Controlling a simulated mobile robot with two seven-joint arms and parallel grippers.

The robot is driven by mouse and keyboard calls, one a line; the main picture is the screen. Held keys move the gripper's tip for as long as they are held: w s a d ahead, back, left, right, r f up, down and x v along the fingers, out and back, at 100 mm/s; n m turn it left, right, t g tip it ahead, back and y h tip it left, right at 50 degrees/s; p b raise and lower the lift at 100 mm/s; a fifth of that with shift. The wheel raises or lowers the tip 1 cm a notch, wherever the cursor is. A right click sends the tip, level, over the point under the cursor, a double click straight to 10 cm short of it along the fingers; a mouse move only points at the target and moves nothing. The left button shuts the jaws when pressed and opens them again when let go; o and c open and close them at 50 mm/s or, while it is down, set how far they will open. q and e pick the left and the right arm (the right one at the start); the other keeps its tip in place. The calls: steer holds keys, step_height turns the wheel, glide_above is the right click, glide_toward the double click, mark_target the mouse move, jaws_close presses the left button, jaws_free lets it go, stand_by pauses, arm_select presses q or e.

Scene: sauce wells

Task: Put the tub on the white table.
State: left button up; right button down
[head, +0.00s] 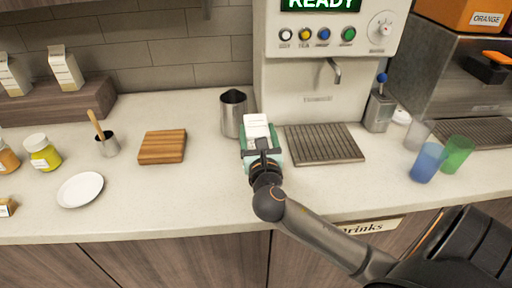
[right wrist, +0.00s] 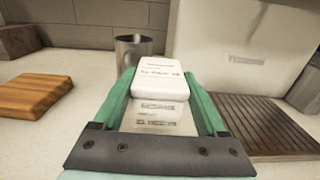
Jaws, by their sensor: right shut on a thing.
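A white tub (head: 256,126) with a printed label stands between the fingers of my right gripper (head: 259,146), at the middle of the counter. In the right wrist view the tub (right wrist: 160,80) sits between the two green fingers (right wrist: 164,103), which are shut on it. I cannot tell whether its base touches the counter. The pale counter (head: 210,205) runs across the head view; no separate white table can be made out. My left gripper is not in view.
A steel pitcher (head: 232,115) stands just behind the tub. The coffee machine's drip tray (head: 322,145) is to the right, a wooden board (head: 162,147) to the left. A white plate (head: 80,190) lies further left. Blue (head: 428,162) and green cups (head: 456,154) stand at right. The front counter is clear.

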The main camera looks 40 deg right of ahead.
steer(key=shift+w+d+f, duration=0.2)
steer(key=shift+w+f, duration=0.4)
steer(key=shift+f, duration=0.15)
steer(key=shift+f+b, duration=0.6)
steer(key=shift+f, duration=0.8)
steer(key=shift+f, duration=0.2)
jaws_free()
